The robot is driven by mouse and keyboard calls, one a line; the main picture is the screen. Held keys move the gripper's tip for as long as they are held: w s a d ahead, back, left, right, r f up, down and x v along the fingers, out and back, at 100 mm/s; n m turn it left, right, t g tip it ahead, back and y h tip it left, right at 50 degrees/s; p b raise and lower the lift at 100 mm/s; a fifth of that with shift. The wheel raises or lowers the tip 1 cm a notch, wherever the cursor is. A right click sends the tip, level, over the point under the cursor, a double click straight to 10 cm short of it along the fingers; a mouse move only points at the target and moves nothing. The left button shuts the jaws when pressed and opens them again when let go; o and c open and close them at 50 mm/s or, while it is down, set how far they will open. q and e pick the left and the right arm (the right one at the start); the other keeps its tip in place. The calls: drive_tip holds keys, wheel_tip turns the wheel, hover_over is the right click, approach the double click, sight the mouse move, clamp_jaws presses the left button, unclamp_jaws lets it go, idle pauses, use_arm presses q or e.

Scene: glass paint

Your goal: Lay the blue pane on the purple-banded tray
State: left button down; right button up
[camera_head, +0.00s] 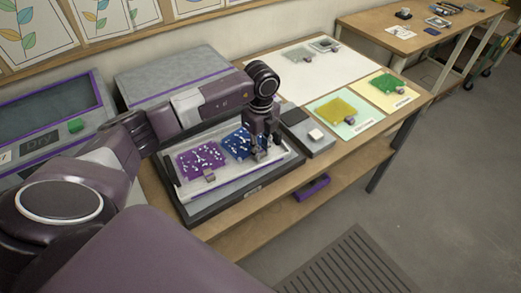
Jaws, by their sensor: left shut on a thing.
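The blue pane (236,143), speckled with white, is at the right side of a pale tray (186,192) set in a dark frame. My left gripper (261,155) points down at the pane's right edge and is shut on it; the fingers hide the gripped part. I cannot tell whether the pane still touches the tray. A purple pane (198,158) with white specks and a small tan block lies left of it. My right gripper is not in view.
A grey dryer (50,108) with purple trim and a green button stands left. Right of the tray are a grey block unit (312,137), a yellow-green pane (341,112) and a green pane (388,87) on cards. A white sheet (308,75) lies behind.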

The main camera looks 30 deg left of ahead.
use_arm(q)
drive_tip(key=shift+f, duration=0.1)
idle(0.5)
drive_tip(key=c, duration=1.7)
unclamp_jaws()
drive_tip(key=shift+d, duration=0.1)
wheel_tip(320, 180, up, 21)
drive_tip(key=p, duration=0.6)
drive_tip(key=shift+p, duration=0.4)
